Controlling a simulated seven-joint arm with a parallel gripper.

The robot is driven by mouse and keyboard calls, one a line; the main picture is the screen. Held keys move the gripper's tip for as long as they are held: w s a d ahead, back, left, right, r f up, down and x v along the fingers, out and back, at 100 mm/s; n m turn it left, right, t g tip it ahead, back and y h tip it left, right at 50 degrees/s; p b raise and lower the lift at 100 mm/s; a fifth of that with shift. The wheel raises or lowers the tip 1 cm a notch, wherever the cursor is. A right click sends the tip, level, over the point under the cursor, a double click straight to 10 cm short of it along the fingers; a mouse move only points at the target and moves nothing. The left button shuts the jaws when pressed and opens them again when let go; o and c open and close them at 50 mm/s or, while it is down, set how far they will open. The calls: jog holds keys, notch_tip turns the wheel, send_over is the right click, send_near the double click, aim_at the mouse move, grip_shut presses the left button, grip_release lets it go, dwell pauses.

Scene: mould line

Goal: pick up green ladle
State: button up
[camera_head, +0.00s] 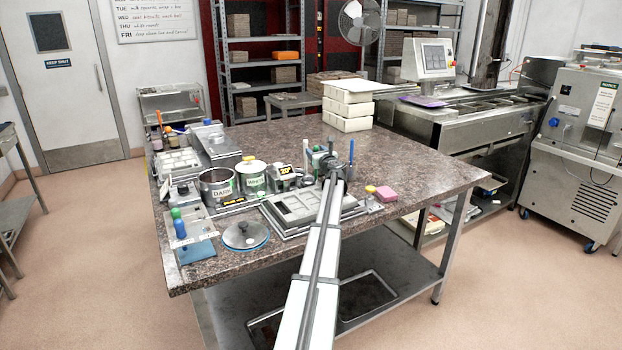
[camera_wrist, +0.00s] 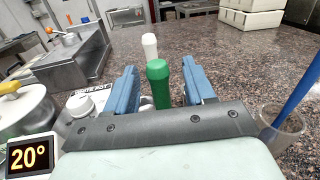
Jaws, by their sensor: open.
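The green ladle (camera_wrist: 159,84) shows in the wrist view as an upright, rounded green handle. Its lower part is hidden behind my gripper's dark front bar. My gripper (camera_wrist: 160,88) is open, with one blue finger on each side of the green handle; I see gaps on both sides. A white handle (camera_wrist: 150,46) stands just behind the green one. In the head view my gripper (camera_head: 325,158) is low over the granite table, at the far side of the grey mould tray; the ladle there is too small to make out surely.
A cup with a blue handle (camera_wrist: 298,88) stands right of my gripper. White stacked boxes (camera_head: 348,107) stand farther back. The table's right back part is clear.

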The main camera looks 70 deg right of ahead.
jog(key=shift+x, duration=0.9)
jog(key=shift+c, duration=0.4)
grip_shut()
